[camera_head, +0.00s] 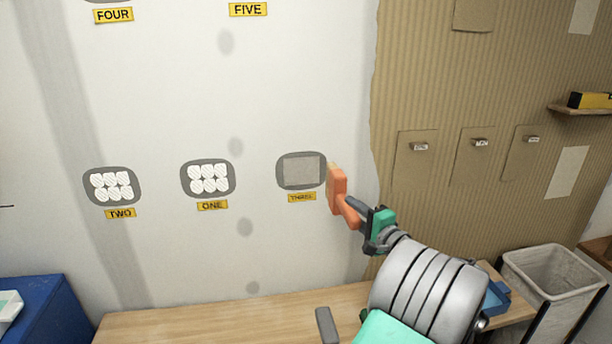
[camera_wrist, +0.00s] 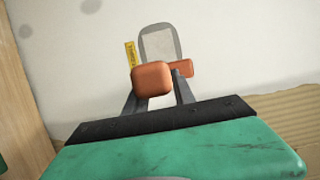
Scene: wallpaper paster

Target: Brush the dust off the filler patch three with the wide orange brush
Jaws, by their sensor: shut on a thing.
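Filler patch three (camera_head: 302,170) is a grey rounded patch on the white wall with a plain lighter grey square in it. Its yellow label THREE (camera_head: 301,197) is just below. My gripper (camera_head: 354,211) is shut on the wide orange brush (camera_head: 337,190), whose head is at the right edge of the patch. I cannot tell whether the bristles touch the wall. In the wrist view the orange brush (camera_wrist: 152,78) is between the fingers, and the patch (camera_wrist: 160,42) shows beyond it with its label (camera_wrist: 130,56) to the left.
Patches one (camera_head: 208,178) and two (camera_head: 110,186) carry white hatched blobs. Labels FOUR (camera_head: 113,15) and FIVE (camera_head: 248,9) are higher up. Corrugated brown covering (camera_head: 400,100) lies to the right. A wooden bench (camera_head: 220,318) runs below, with a bin (camera_head: 552,275) at right.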

